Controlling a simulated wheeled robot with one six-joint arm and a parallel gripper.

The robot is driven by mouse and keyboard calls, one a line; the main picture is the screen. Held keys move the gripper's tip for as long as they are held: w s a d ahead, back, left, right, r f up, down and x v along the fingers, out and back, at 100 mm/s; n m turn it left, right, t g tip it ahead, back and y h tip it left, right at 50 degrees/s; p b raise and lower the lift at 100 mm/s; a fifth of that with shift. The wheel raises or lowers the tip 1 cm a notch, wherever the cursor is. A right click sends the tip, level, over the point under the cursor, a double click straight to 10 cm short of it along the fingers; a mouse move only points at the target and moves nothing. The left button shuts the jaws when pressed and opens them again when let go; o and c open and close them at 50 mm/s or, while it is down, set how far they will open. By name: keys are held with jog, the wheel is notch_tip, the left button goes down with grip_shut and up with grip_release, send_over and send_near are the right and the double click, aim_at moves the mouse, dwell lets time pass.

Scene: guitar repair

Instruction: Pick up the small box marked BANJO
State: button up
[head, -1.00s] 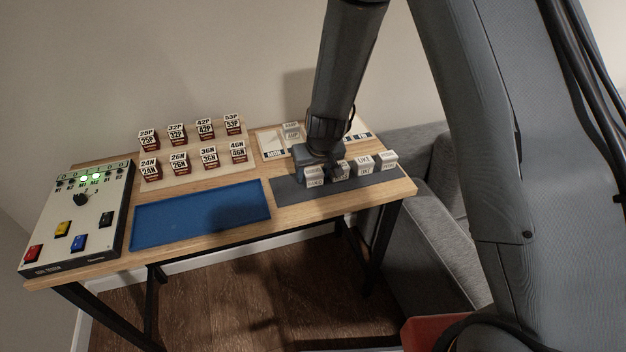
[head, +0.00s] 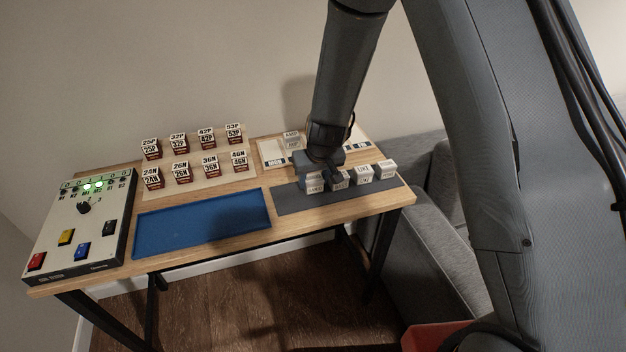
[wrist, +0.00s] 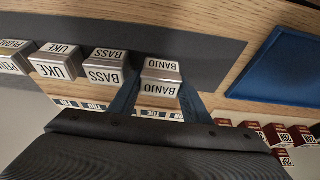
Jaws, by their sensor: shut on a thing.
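The small silver box marked BANJO (wrist: 161,76), with white labels on its faces, is between the two blue-grey fingers of my gripper (wrist: 160,92) in the wrist view. The fingers are shut on its sides. In the head view the BANJO box (head: 314,187) is at the left of the row on the dark grey mat (head: 292,203), partly hidden by my gripper (head: 322,170). I cannot tell whether it is clear of the mat.
The box marked BASS (wrist: 105,67) stands close beside it, then UKE (wrist: 56,61) and another box (wrist: 12,57). A blue tray (head: 203,224) lies to the left in the head view. A control panel (head: 82,225) is at the far left, and several labelled boxes (head: 181,172) stand behind the tray.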

aim_at(315, 181)
jog(key=shift+r+p, duration=1.35)
jog(key=shift+r, duration=0.05)
jog(key=shift+s+f+b, duration=0.25)
jog(key=shift+b, duration=0.35)
jog(key=shift+s+d+f+b, duration=0.1)
jog(key=shift+s+d+b, duration=0.2)
jog(key=shift+s+b, duration=0.8)
jog(key=s+d+b, duration=0.2)
jog(key=s+d, duration=0.2)
jog(key=s, duration=1)
jog(key=shift+s+r, duration=0.2)
jog(key=shift+s, duration=0.1)
jog(key=shift+d+f, duration=0.1)
jog(key=shift+d, duration=0.05)
